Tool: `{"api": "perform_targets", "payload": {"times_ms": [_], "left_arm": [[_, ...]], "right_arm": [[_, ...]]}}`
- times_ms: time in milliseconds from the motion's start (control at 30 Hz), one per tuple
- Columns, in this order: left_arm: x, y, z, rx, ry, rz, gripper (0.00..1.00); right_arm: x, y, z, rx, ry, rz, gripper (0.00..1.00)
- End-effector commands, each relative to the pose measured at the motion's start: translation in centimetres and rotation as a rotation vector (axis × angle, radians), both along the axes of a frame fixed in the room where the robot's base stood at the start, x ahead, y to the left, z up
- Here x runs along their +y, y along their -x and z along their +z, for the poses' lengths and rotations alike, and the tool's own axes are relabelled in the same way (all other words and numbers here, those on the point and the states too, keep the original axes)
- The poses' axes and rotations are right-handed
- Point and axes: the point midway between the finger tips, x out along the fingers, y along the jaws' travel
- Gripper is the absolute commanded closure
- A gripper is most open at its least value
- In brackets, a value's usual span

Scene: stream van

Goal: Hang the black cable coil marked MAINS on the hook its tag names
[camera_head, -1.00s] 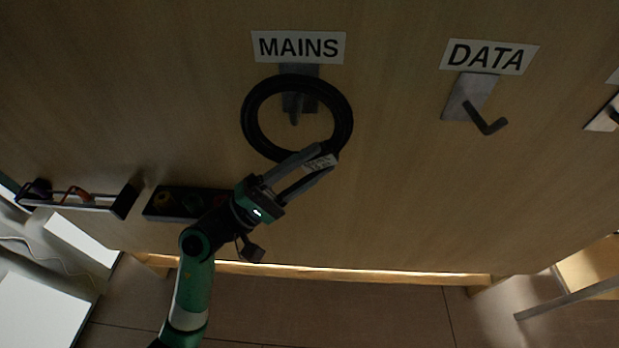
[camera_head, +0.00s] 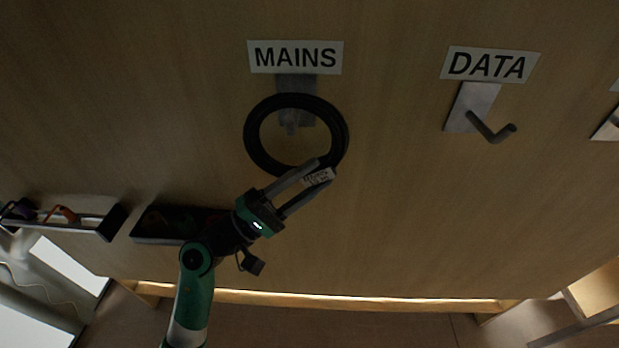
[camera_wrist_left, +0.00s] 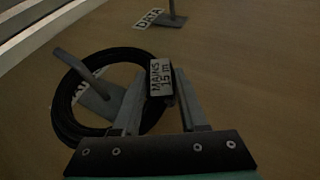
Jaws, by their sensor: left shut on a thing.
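The black cable coil (camera_head: 340,137) is upright in front of the board, below the MAINS sign (camera_head: 295,57). The MAINS hook (camera_head: 291,127) shows inside the coil's opening. In the left wrist view, the hook's prong (camera_wrist_left: 78,69) passes through the ring and crosses in front of the coil's band (camera_wrist_left: 58,118). My left gripper (camera_head: 325,171) is shut on the coil at its lower right, by the white tag (camera_wrist_left: 161,77), which reads MAINS 15 m. I cannot tell whether the coil's weight rests on the hook. My right gripper is not in view.
The DATA hook (camera_head: 490,128) sticks out to the right under its DATA sign (camera_head: 490,65). Another hook plate (camera_head: 608,125) is cut off at the right edge. A shelf (camera_head: 62,222) and a dark tray (camera_head: 165,224) are at the lower left. The board between the hooks is clear.

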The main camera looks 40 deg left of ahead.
Motion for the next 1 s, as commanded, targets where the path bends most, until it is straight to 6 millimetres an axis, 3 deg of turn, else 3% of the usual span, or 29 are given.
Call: {"api": "perform_targets", "payload": {"times_ms": [33, 67, 200, 267, 633, 1000], "left_arm": [[0.0, 0.0, 0.1, -0.002, 0.0, 0.0, 1.0], [0.0, 0.0, 0.1, -0.002, 0.0, 0.0, 0.56], [0.0, 0.0, 0.1, -0.002, 0.0, 0.001, 0.31], [0.0, 0.0, 0.1, -0.002, 0.0, 0.001, 0.23], [0.5, 0.8, -0.7, 0.002, 0.001, 0.003, 0.23], [3.3, 7.6, -4.5, 0.001, 0.002, 0.006, 0.23]], "right_arm": [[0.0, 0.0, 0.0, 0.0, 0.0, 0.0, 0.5], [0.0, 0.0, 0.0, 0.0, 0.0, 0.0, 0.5], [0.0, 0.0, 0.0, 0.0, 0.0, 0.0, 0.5], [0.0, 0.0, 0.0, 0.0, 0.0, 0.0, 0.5], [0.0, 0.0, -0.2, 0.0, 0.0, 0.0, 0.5], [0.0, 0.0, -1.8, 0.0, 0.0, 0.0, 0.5]]}}
